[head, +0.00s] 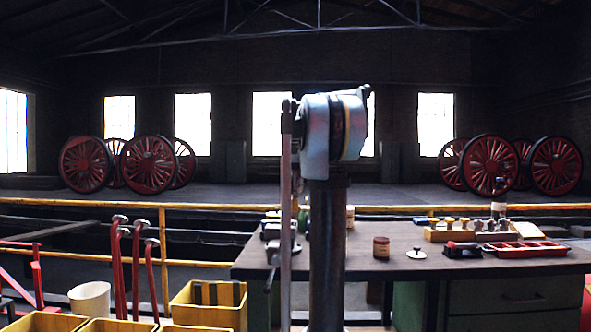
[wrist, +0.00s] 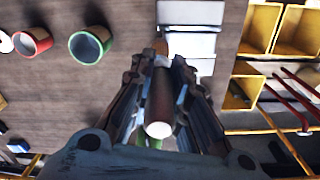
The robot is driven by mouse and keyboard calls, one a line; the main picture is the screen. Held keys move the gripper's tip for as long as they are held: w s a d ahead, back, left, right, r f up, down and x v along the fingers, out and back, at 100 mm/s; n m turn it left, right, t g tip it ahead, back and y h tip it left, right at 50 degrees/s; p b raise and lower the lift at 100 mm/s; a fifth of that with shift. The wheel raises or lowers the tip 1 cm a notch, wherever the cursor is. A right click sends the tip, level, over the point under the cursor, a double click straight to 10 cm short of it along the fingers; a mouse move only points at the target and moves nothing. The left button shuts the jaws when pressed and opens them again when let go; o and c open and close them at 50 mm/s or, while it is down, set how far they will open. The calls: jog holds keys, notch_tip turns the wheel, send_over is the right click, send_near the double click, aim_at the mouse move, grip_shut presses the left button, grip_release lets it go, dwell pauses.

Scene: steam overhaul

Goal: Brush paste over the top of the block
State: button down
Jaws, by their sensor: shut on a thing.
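In the wrist view my gripper (wrist: 160,75) is shut on a brush-like tool with a brown handle (wrist: 160,105) and a pale round end facing the camera. Its far end shows orange-brown between the fingertips, beside a pale grey blocky thing (wrist: 191,45). I cannot tell whether this is the block, or whether the tool touches it. An open can with a green rim (wrist: 90,44) and a red one (wrist: 32,41) stand to the left. The head view shows the reddish-brown jar (head: 381,247) on the bench; my arm hides the gripper's work area.
The dark bench (head: 345,262) also bears a black-knobbed lid (head: 416,253), a red tray (head: 524,249) and a wooden rack (head: 452,233). Yellow bins (head: 208,304), red-shafted tools (head: 136,265) and a white bucket (head: 90,299) stand at the lower left.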

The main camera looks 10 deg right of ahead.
jog(key=shift+a+r, duration=0.15)
jog(key=shift+r, duration=3.7)
jog(key=shift+a, duration=0.15)
